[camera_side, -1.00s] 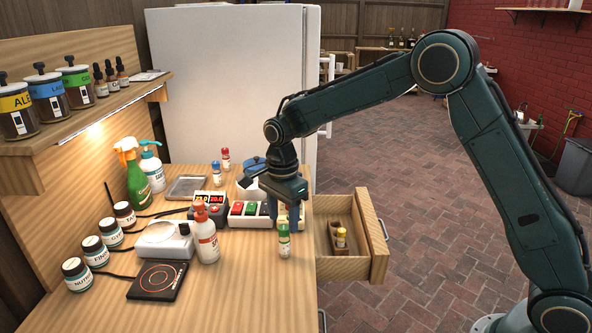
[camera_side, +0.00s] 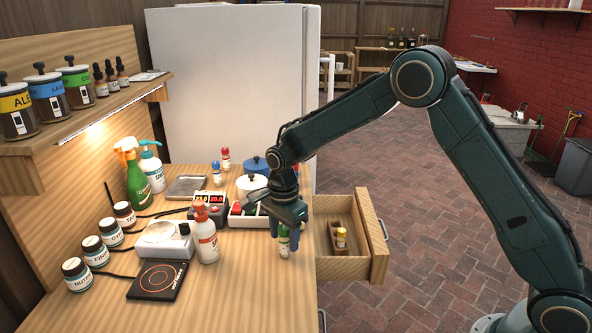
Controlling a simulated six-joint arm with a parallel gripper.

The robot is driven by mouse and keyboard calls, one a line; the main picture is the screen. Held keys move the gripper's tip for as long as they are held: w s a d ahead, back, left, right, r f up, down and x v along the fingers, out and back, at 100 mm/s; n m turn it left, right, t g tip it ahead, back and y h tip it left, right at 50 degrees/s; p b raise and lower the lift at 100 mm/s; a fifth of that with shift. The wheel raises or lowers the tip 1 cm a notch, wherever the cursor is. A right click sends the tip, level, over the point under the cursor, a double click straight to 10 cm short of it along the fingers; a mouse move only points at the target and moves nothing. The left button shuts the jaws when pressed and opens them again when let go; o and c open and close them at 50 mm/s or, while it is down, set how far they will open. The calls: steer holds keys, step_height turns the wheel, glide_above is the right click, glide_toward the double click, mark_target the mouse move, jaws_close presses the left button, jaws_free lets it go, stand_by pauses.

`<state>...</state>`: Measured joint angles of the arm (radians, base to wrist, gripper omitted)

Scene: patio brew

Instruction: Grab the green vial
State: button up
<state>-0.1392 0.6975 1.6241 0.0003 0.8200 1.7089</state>
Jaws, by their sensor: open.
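The green vial (camera_side: 284,246) has a green cap and a pale label. It stands upright on the wooden table near the right edge, beside the drawer. My gripper (camera_side: 285,234) points down over it, with its fingers around the upper part of the vial. The jaws are open, and the fingers partly hide the cap. I cannot tell whether a finger touches the vial.
The front table area is clear.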

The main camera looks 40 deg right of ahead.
stand_by(0.4)
jaws_close()
steer(key=shift+r, duration=0.15)
step_height(320, 180, up, 20)
stand_by(0.8)
stand_by(0.4)
